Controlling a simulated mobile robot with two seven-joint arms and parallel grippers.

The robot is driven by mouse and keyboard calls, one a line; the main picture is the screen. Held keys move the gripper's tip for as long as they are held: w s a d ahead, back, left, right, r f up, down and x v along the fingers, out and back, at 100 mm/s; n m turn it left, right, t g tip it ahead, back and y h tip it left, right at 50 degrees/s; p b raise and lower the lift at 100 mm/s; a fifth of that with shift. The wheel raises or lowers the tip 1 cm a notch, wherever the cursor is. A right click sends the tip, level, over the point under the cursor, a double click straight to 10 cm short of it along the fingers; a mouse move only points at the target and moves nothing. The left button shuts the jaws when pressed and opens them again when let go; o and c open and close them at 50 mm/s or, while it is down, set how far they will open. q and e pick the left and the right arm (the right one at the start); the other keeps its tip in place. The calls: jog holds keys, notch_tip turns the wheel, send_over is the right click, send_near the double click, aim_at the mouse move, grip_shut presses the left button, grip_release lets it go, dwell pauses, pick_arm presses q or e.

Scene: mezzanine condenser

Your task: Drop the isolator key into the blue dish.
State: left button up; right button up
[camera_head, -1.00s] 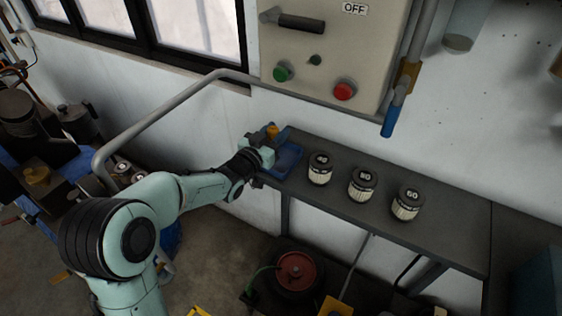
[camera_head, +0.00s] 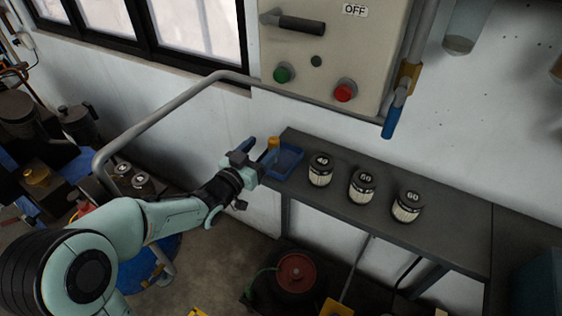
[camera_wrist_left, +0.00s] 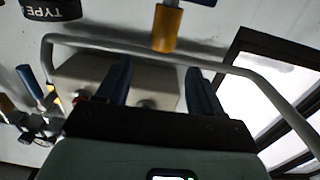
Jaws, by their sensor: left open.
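The blue dish (camera_head: 289,163) sits on the left end of the dark grey shelf. A small orange-yellow piece, which looks like the isolator key (camera_head: 273,142), shows at the dish's left end. Its lower part is hidden in the head view, so I cannot tell how it rests. In the left wrist view a yellow cylinder on a pale shaft, seemingly the same key (camera_wrist_left: 165,28), is beyond the fingertips and apart from them. My left gripper (camera_head: 258,155) is open and empty just left of the dish. The left wrist view shows its two blue fingers (camera_wrist_left: 159,82) spread. My right gripper is out of view.
Several black-lidded filters, one of them here (camera_head: 320,170), stand right of the dish. A grey rail (camera_head: 165,115) curves around the shelf's left end. The control box (camera_head: 330,60) hangs above, with a blue-handled lever (camera_head: 391,122) at its right.

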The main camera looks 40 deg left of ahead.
pick_arm(q)
jog(key=s, duration=0.6)
jog(key=shift+d, duration=0.25)
